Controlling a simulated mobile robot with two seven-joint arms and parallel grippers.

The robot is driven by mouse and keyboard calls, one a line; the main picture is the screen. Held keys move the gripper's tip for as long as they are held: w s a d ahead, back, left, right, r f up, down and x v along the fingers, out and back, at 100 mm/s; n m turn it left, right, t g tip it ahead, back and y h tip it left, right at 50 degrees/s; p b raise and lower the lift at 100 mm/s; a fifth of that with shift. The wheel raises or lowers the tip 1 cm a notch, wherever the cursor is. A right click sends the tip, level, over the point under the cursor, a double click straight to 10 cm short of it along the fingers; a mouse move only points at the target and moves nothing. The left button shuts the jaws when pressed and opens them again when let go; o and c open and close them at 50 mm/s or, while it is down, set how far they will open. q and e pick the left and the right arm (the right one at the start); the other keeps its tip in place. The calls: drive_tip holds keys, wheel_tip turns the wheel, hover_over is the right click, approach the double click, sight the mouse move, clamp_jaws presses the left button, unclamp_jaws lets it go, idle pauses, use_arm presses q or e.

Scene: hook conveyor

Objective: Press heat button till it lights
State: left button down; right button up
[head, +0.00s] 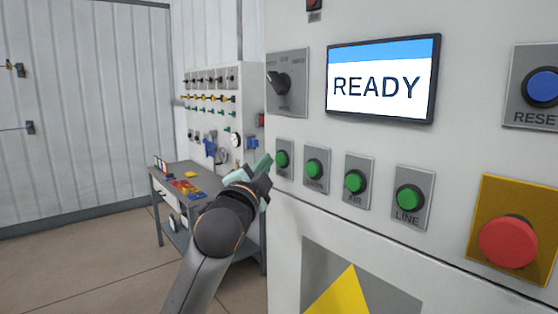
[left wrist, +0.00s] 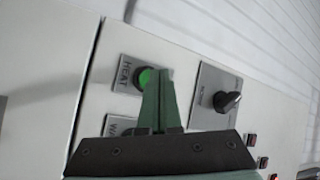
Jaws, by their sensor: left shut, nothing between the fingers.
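The heat button is the leftmost green button (head: 282,159) of the row on the grey panel. In the left wrist view the green button (left wrist: 146,77) sits on a plate marked HEAT, partly hidden behind my fingers. It looks plain green; I cannot tell whether it is lit. My left gripper (head: 264,161) is shut and empty, its tips just left of the heat button in the head view. In the left wrist view the fingertips (left wrist: 159,73) overlap the button's edge; I cannot tell whether they touch it. My right gripper is not in view.
Other green buttons, including AIR (head: 355,182) and LINE (head: 408,197), continue rightward. A rotary switch (head: 281,83) sits above the heat button, beside a screen (head: 383,80) reading READY. A red emergency button (head: 508,242) is lower right. A cart (head: 190,190) stands behind my arm.

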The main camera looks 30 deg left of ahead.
use_arm(q)
drive_tip(key=shift+w, duration=0.1)
drive_tip(key=shift+w+d+p, duration=0.15)
drive_tip(key=shift+w+p, duration=0.15)
drive_tip(key=shift+w+d, duration=0.15)
drive_tip(key=shift+w, duration=0.2)
idle(0.7)
idle(0.3)
drive_tip(key=shift+s+a+p, duration=0.3)
drive_tip(key=shift+s+p, duration=0.1)
drive_tip(key=shift+s, duration=0.35)
drive_tip(key=s, duration=0.1)
drive_tip(key=s+a, duration=0.1)
drive_tip(key=s, duration=0.1)
drive_tip(key=s+a, duration=0.1)
drive_tip(key=shift+s, duration=0.3)
